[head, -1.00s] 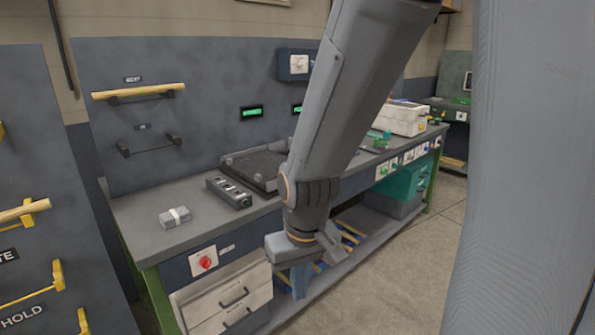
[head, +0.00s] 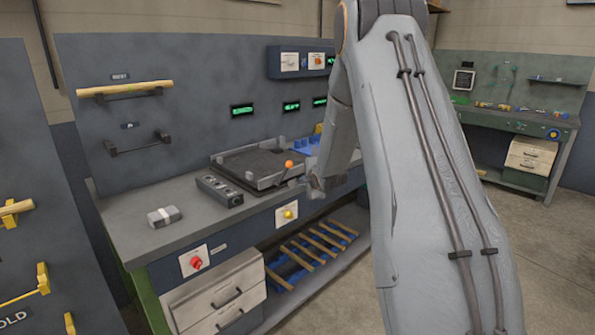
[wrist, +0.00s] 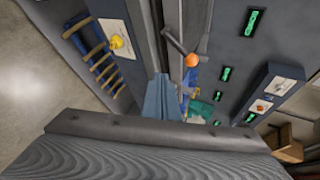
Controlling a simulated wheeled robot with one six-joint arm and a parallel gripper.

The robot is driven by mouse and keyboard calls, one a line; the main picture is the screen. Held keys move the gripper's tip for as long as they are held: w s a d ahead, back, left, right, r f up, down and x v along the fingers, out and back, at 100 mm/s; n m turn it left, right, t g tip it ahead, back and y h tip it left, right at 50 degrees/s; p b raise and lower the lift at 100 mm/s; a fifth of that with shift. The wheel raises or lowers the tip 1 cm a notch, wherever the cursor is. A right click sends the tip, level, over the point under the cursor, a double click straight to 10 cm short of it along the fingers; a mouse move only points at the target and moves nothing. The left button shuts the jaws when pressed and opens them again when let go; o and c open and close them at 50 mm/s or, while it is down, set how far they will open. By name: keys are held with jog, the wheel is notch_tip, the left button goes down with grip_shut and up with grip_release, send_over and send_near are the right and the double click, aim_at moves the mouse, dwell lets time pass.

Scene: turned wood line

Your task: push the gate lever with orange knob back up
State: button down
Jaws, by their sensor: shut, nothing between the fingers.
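The gate lever's orange knob (head: 288,164) shows at the right front of a dark tray-like fixture (head: 250,165) on the bench. In the wrist view the orange knob (wrist: 193,60) tops a thin dark lever rod (wrist: 174,40), which slants away from the fixture's edge. My gripper (head: 316,188) is shut and empty, just right of the knob and slightly lower in the head view. A gap shows between them. The gripper's fingers are small and partly dark here, and my arm covers the bench to the right.
A grey control box (head: 220,190) and a small strapped block (head: 164,216) lie on the bench left of the fixture. A yellow knob (head: 288,214) and a red knob (head: 196,262) sit on the bench front. Open floor lies at right.

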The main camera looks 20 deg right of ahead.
jog(key=w+d+m+t, duration=0.2)
jog(key=w+d+m, duration=0.2)
jog(key=d, duration=0.2)
jog(key=shift+w+f+m+t, duration=0.2)
jog(key=shift+w+m+t, duration=0.15)
jog(key=shift+m+t, duration=0.05)
jog(key=p+x, duration=0.2)
jog(key=x, duration=0.8)
jog(key=shift+s+a+r+p, duration=0.1)
jog(key=shift+a+r+p, duration=0.25)
jog(key=shift+a, duration=0.25)
jog(key=shift+s+a+r+p, duration=0.1)
jog(key=shift+a+r+p, duration=0.25)
jog(key=shift+a, duration=0.25)
jog(key=shift+s+a+r+p, duration=0.1)
jog(key=shift+a+r+p, duration=0.15)
jog(key=shift+a+p, duration=0.3)
jog(key=shift+d, duration=0.1)
